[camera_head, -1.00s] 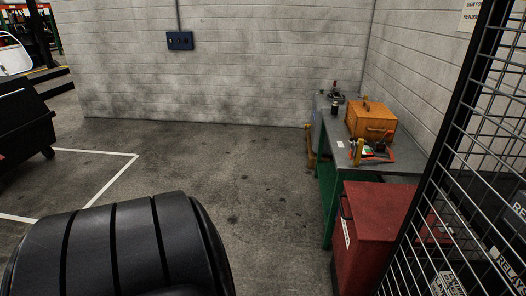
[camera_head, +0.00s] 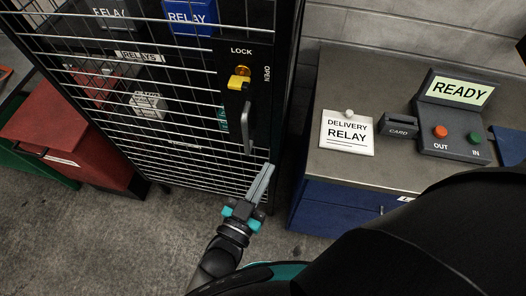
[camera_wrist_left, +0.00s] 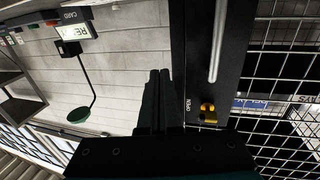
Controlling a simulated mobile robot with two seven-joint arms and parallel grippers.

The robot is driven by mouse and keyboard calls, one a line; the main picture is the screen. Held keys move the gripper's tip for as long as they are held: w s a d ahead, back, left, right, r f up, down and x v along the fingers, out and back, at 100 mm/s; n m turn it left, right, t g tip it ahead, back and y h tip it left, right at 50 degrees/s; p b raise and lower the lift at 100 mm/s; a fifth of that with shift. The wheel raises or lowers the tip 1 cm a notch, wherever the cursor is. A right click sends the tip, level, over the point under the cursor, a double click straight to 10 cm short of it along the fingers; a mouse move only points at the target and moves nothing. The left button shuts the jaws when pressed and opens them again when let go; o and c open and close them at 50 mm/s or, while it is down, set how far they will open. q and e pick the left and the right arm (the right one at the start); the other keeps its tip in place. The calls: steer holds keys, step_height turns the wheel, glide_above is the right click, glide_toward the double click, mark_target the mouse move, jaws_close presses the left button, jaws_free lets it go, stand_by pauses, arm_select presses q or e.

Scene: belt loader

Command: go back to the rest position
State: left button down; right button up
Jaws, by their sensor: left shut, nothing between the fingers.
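My left gripper (camera_head: 268,172) is in the lower middle of the head view, its fingers together and pointing up. It is empty. My right gripper is in neither view. A large dark shape, which I take to be part of my own body, covers the lower right of the head view.
The mesh cage (camera_head: 150,72) holds a blue relay box (camera_head: 190,17). Right of it is a blue-fronted cabinet (camera_head: 335,208) with a delivery relay card (camera_head: 347,133), a card reader (camera_head: 398,125) and a READY panel (camera_head: 455,110). A red box (camera_head: 70,145) stands left. Floor (camera_head: 110,235) shows at lower left.

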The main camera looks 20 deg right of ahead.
arm_select(q)
steer(key=s+a+f+n+g+y+b, duration=0.1)
steer(key=a+f+y+b, duration=0.3)
steer(key=f, duration=0.6)
steer(key=s+a+f+n+g+y+b, duration=0.1)
steer(key=s+a+f, duration=0.1)
steer(key=a+f, duration=0.55)
steer(key=s+a+f+n+g+y+b, duration=0.1)
steer(key=a+f+n+y+b, duration=0.2)
steer(key=f, duration=0.8)
steer(key=s+a+f+n+g+y+b, duration=0.1)
steer(key=s+a+f+g+y+b, duration=0.1)
steer(key=s+a+f+g, duration=0.2)
steer(key=s+a+f+n+g+y+b, duration=0.1)
steer(key=s+a+f+g+y+b, duration=0.2)
steer(key=s+a+f, duration=0.8)
steer(key=s+f+g, duration=0.1)
steer(key=s+f, duration=0.3)
steer(key=s, duration=0.1)
steer(key=shift+s+a+f, duration=0.2)
steer(key=shift+s+f, duration=0.1)
steer(key=shift+s, duration=0.1)
